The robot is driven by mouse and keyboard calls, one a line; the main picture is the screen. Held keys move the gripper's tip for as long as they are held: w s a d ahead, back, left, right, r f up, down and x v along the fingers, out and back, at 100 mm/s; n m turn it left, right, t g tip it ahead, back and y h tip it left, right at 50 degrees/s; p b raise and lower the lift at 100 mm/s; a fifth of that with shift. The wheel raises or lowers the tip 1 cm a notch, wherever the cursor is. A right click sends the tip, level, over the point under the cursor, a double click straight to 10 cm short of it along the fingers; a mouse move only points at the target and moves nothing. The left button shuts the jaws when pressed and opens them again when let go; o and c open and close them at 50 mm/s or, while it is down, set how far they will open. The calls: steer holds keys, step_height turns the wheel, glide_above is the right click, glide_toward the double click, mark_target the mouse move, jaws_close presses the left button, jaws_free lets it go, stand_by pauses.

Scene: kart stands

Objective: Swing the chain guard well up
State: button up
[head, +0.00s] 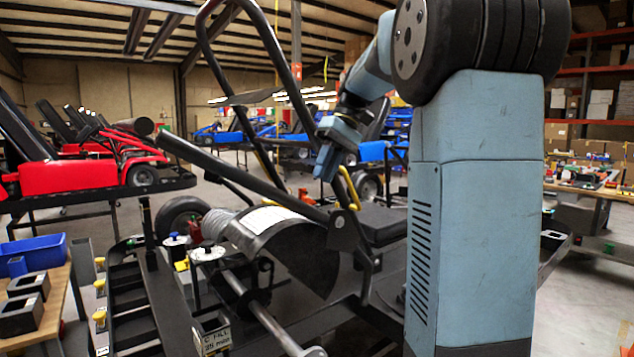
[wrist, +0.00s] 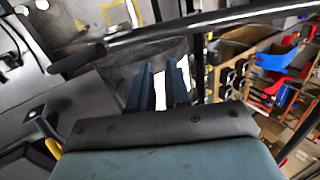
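The chain guard (head: 285,235) is a dark curved cover with a white label on top, in the middle of the head view. A long dark bar (head: 235,175) with a thick round end slopes down from upper left to a bracket at the guard's right. My gripper (head: 325,168) points down above the guard's right side, apart from it. In the wrist view my two blue fingers (wrist: 160,88) are apart with nothing held between them. The guard's dark face (wrist: 115,75) appears behind them, and a dark bar crosses above. The chain is not clearly visible.
A tall black tube frame (head: 285,75) and a yellow hooked tube (head: 350,190) stand close to my gripper. A steel shaft (head: 265,315) lies below the guard. A blue bin (head: 35,253) is at far left, a red kart (head: 85,170) behind.

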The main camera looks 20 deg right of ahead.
steer(key=a+f+h, duration=0.1)
steer(key=w+a+t+h, duration=0.1)
steer(key=h, duration=0.1)
steer(key=a+f+h, duration=0.1)
steer(key=h, duration=0.1)
steer(key=shift+w+f+m+t, duration=0.3)
steer(key=shift+w+f+m, duration=0.05)
steer(key=shift+w+m, duration=0.05)
jaws_close()
steer(key=w+a+r+t+h, duration=0.2)
steer(key=w+a+t+h, duration=0.2)
steer(key=a+t, duration=0.1)
steer(key=x, duration=0.9)
steer(key=shift+w+d, duration=0.25)
steer(key=d, duration=0.1)
steer(key=w+d+f, duration=0.1)
steer(key=shift+d, duration=0.35)
steer(key=shift+w+d+f, duration=0.1)
steer(key=shift+d+f, duration=0.1)
steer(key=shift+d, duration=0.4)
steer(key=shift+w, duration=0.1)
